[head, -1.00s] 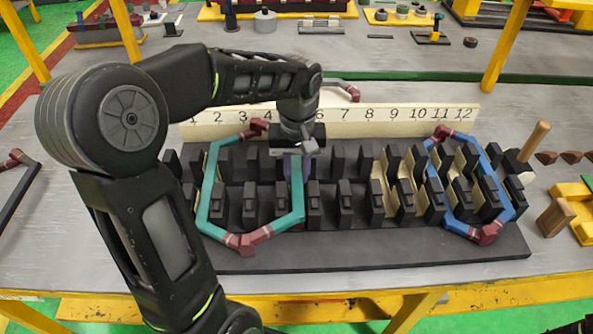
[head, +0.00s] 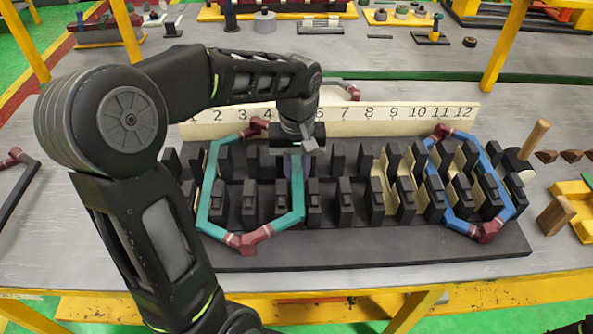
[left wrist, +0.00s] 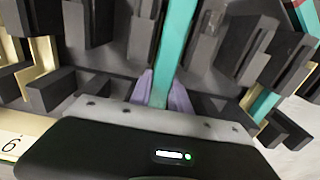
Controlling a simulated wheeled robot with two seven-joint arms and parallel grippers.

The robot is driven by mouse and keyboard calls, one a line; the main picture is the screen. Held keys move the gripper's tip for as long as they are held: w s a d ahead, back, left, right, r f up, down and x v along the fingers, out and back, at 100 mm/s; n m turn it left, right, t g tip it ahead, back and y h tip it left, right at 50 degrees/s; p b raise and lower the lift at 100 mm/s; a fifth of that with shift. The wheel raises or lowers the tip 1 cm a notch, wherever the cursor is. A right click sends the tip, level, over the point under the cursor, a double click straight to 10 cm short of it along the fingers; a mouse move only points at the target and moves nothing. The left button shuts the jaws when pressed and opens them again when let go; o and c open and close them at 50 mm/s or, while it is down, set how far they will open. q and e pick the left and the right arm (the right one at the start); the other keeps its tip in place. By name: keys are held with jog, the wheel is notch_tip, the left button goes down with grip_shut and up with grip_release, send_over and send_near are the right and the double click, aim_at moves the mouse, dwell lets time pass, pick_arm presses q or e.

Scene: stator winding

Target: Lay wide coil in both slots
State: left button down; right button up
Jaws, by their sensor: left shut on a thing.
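The wide teal coil (head: 272,227) with dark red end parts lies over the left part of the black slotted stator block (head: 350,245). Its left side runs down among the teeth near number 2, and its right side near number 5. My left gripper (head: 297,165) is shut on the coil's right side, at the far row of teeth. In the left wrist view the purple fingers (left wrist: 163,95) straddle the teal bar (left wrist: 176,45) between black teeth. How deep the bar sits in the slot is hard to tell. My right gripper is not in view.
A blue coil (head: 508,196) lies in slots at the right end of the block. A numbered cream board (head: 390,118) stands behind the block. A wooden peg (head: 534,140), a wood block (head: 556,217) and a yellow tray (head: 575,196) are at the right. The block's middle slots are free of coils.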

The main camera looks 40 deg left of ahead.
pick_arm(q)
jog(key=shift+s+f, duration=0.3)
jog(key=shift+f, duration=0.25)
jog(key=c, duration=1.5)
grip_release()
jog(key=o, duration=0.3)
jog(key=shift+w+a+f, duration=0.1)
jog(key=shift+w, duration=0.2)
jog(key=shift+o, duration=0.3)
jog(key=shift+s+r, duration=0.1)
jog(key=shift+r, duration=0.1)
jog(key=shift+r, duration=0.25)
jog(key=shift+r+p, duration=0.65)
jog(key=shift+p, duration=0.1)
